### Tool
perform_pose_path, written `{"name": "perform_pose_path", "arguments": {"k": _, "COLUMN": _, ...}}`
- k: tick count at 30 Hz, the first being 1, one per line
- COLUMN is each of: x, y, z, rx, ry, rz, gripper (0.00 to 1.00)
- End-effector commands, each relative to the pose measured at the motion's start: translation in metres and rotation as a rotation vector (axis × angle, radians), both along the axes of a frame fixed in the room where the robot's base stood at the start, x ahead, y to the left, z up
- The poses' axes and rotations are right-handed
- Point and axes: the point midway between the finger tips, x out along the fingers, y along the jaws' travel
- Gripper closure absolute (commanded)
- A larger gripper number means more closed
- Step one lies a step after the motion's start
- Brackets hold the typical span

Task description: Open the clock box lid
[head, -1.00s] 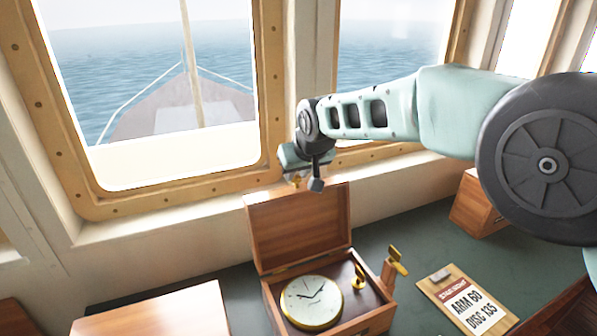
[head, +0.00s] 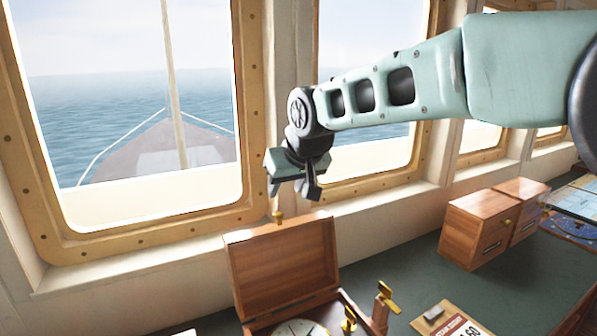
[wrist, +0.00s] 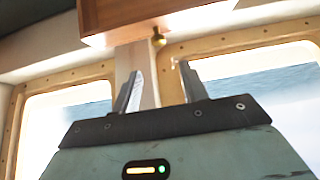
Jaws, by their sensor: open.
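The clock box (head: 252,327) stands on the dark green counter, cut off by the bottom edge of the head view. Its wooden lid (head: 284,264) stands up, raised at the back of the box. A brass knob (head: 278,217) shows at the lid's top edge. The round white clock (head: 300,328) with a brass rim lies inside, partly cut off. My gripper (head: 293,195) hangs above the lid, open and empty, apart from the knob. In the wrist view my two fingers (wrist: 160,80) point toward the wooden lid (wrist: 140,18) and its knob (wrist: 158,38).
A brass latch-like fitting (head: 387,298) stands at the box's right side. A clipboard (head: 450,325) lies to its right. Wooden drawer boxes (head: 478,240) stand farther right on the counter. Windows line the wall behind. The counter between the box and drawers is mostly clear.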

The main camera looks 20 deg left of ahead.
Motion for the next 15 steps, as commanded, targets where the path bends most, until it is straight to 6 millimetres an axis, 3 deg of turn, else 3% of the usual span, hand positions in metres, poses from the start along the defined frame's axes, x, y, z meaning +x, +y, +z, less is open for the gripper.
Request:
{"name": "perform_pose_path", "arguments": {"k": 7, "x": -0.021, "y": -0.025, "z": 0.044, "rx": 0.005, "ry": -0.004, "rz": 0.000, "gripper": 0.56}}
{"name": "perform_pose_path", "arguments": {"k": 15, "x": -0.032, "y": -0.039, "z": 0.071, "rx": 0.003, "ry": -0.003, "rz": -0.001, "gripper": 0.56}}
